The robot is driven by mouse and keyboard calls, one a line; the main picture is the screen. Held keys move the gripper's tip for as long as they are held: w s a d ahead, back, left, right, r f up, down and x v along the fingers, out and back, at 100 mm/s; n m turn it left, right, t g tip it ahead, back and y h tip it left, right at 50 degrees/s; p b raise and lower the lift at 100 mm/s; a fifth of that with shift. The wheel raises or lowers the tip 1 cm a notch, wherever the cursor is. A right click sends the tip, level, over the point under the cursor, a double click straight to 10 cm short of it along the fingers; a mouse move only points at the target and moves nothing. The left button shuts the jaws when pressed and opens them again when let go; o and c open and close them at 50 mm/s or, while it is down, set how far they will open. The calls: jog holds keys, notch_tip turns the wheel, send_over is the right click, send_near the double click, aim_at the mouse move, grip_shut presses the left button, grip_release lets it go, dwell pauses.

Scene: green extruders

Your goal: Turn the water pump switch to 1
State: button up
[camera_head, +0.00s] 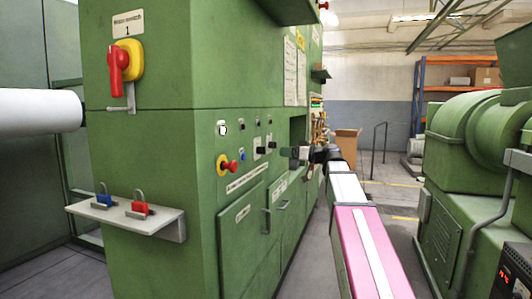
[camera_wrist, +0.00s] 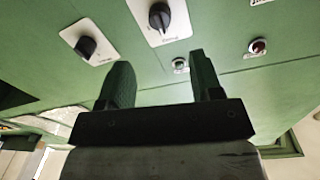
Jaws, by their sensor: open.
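Two black rotary switches on white plates show in the wrist view, one near the top middle (camera_wrist: 160,17) and one at upper left (camera_wrist: 86,46). Their labels are too small to read, so I cannot tell which is the water pump switch. The top-middle knob has a light mark; its setting is not readable. Black knobs also show on the green panel in the head view (camera_head: 271,143). My gripper (camera_wrist: 159,60) is open and empty, its fingers pointing at the panel below the top-middle switch in the picture. In the head view my gripper (camera_head: 294,157) is beside the panel.
The green cabinet (camera_head: 155,160) bears a red emergency knob (camera_head: 231,167), a red-yellow main switch (camera_head: 121,62) and a padlock shelf (camera_head: 165,218). Another green machine (camera_head: 465,200) stands right, beyond a floor gap.

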aim_at(262, 150)
jog(key=x, duration=0.9)
jog(key=shift+w+a, duration=0.15)
jog(key=shift+a, duration=0.05)
jog(key=shift+f, duration=0.15)
jog(key=c, duration=0.9)
